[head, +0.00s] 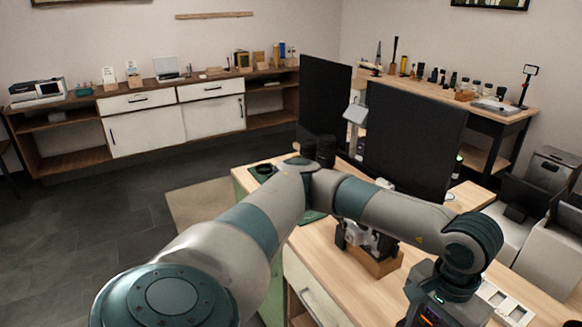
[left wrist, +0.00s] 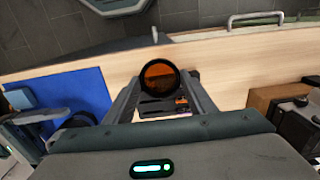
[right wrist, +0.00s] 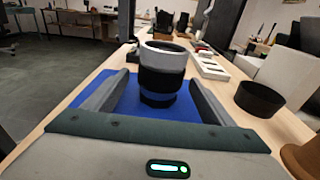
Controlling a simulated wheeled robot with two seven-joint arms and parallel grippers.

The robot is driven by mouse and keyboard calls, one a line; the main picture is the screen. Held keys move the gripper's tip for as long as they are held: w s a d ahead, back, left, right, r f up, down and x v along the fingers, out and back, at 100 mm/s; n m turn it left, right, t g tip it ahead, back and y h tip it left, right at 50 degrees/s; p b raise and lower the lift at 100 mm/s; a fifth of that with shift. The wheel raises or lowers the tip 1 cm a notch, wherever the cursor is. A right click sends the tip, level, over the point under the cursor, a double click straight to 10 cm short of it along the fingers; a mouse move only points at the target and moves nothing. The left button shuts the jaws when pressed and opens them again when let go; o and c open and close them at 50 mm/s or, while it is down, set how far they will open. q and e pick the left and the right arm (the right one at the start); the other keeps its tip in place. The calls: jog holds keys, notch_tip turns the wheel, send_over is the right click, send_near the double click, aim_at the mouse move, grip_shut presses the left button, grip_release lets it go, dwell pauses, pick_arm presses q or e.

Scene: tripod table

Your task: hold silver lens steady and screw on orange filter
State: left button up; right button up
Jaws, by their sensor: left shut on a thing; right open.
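The orange filter (left wrist: 158,76), an orange disc in a black ring, is between the fingertips of my left gripper (left wrist: 160,90), which is shut on it. In the left wrist view it is over the pale wooden table. The lens (right wrist: 163,78) has a silver top rim and a black body. In the right wrist view it appears upright at the blue mat. My right gripper (right wrist: 158,92) is open, with one finger on each side of the lens and visible gaps. In the head view, my arm hides much of the work area, and neither set of fingertips shows.
The blue mat (right wrist: 80,98) lies on the wooden table. A black round cup-like thing (right wrist: 260,98) stands right of the lens, with a white tray (right wrist: 210,68) behind. Dark monitors (head: 415,140) rise at the table's back.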

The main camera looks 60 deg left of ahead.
pick_arm(q)
jog(key=shift+f, duration=0.3)
pick_arm(e)
jog(key=shift+a, duration=0.95)
jog(key=c, duration=0.9)
pick_arm(q)
jog(key=w+d+r+n, duration=0.5)
jog(key=d+r+n, duration=0.1)
jog(key=d, duration=0.4)
jog(key=w+d+r+n, duration=0.5)
jog(key=d+r+n, duration=0.2)
jog(key=d+n, duration=0.2)
jog(key=shift+w+d+r+n, duration=0.15)
jog(key=shift+d+n, duration=0.15)
jog(key=shift+d, duration=0.4)
